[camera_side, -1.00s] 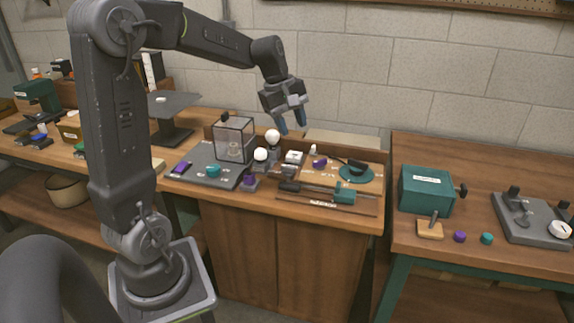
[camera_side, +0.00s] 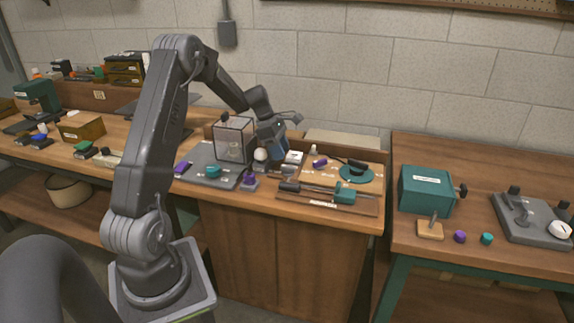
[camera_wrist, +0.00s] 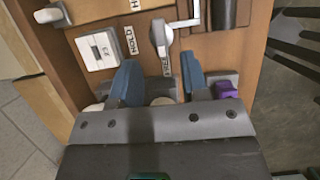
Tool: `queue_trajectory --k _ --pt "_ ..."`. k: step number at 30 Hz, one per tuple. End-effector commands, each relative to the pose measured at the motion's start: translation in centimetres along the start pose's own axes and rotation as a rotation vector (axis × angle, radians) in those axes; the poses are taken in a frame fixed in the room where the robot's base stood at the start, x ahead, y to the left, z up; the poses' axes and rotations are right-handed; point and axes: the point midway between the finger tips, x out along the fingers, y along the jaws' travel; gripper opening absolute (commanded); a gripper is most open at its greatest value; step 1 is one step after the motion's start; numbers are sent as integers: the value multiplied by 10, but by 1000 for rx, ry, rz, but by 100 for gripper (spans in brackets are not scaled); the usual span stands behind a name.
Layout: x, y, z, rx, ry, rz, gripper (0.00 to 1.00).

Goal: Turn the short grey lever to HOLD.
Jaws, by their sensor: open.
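The short grey lever (camera_wrist: 159,36) shows at the top middle of the wrist view, on the wooden board. A HOLD label (camera_wrist: 131,41) lies just left of it, and another label (camera_wrist: 166,63), hard to read, lies below it. The lever does not point at the HOLD label. My gripper (camera_wrist: 160,72) is open, its blue fingers spread on either side below the lever; they look apart from it. In the side view my gripper (camera_side: 277,150) hangs low over the bench, and the lever is too small to make out clearly there.
A white block (camera_wrist: 97,51) sits left of the HOLD label. A dark cylinder (camera_wrist: 228,14) is right of the lever. A purple part (camera_wrist: 226,90) is close to the right finger. A clear box (camera_side: 233,140) stands left of my gripper in the side view.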

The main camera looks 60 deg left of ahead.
Motion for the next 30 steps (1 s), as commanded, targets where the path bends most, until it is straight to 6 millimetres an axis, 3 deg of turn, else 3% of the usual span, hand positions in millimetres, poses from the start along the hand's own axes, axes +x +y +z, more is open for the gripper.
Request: queue_trajectory --k 3,9,21,30 --pt "24 -1 0 1 1 -4 42" --pt "49 0 0 2 1 -1 42" --pt "57 0 0 2 0 0 42" --pt "56 0 0 2 1 0 15"
